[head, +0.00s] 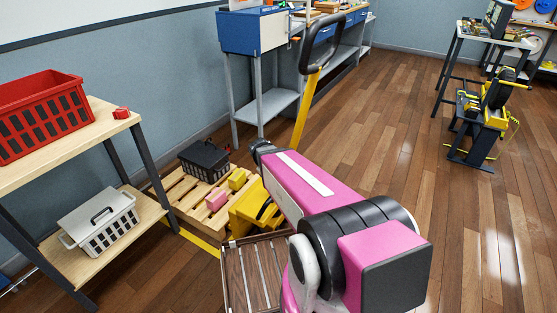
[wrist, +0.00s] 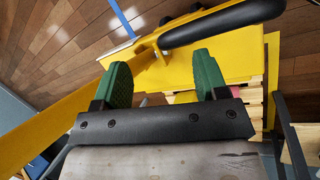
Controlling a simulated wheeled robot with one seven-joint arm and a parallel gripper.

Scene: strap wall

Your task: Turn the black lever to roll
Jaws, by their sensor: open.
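A thick black rounded bar (wrist: 222,24) lies along a yellow arm at the top of the wrist view, just beyond my fingertips; I cannot tell for sure whether it is the lever. My gripper (wrist: 160,62) has two green fingers, apart and with nothing held between them. A yellow bracket shows beyond the gap between them. In the head view, a yellow pallet jack (head: 303,108) has a black loop handle (head: 302,57) at the top of its shaft. My arm hides its lower parts and my fingers there.
A wooden pallet (head: 178,192) carries a black crate (head: 204,159) and small yellow and pink blocks. A shelf table (head: 84,133) on the left holds a red crate (head: 42,113), with a grey crate (head: 100,222) below.

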